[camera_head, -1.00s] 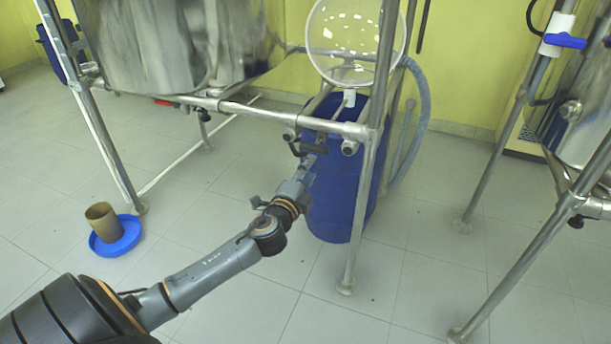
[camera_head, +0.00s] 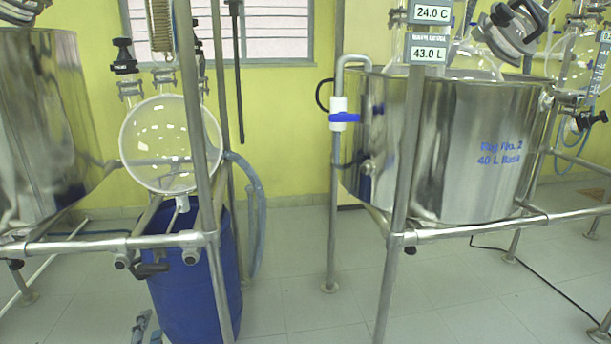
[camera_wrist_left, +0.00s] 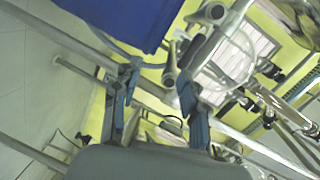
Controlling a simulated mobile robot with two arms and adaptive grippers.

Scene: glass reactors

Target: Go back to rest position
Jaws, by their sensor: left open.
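My left gripper (camera_head: 148,330) shows only in part at the bottom edge of the head view, in front of the blue barrel (camera_head: 190,300). In the left wrist view the two fingers of the left gripper (camera_wrist_left: 160,95) are apart, with nothing held between them. The blue barrel (camera_wrist_left: 120,20) also shows at the top of the wrist view, beyond the fingers. A valve with a dark handle (camera_head: 150,270) sits on the frame above the gripper. My right gripper is not in view.
Metal frame tubes (camera_head: 110,245) run close above the barrel. A round glass flask (camera_head: 170,143) hangs over it. A steel bath (camera_head: 450,150) stands on a frame at the right. The tiled floor (camera_head: 295,250) between the two stands is clear.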

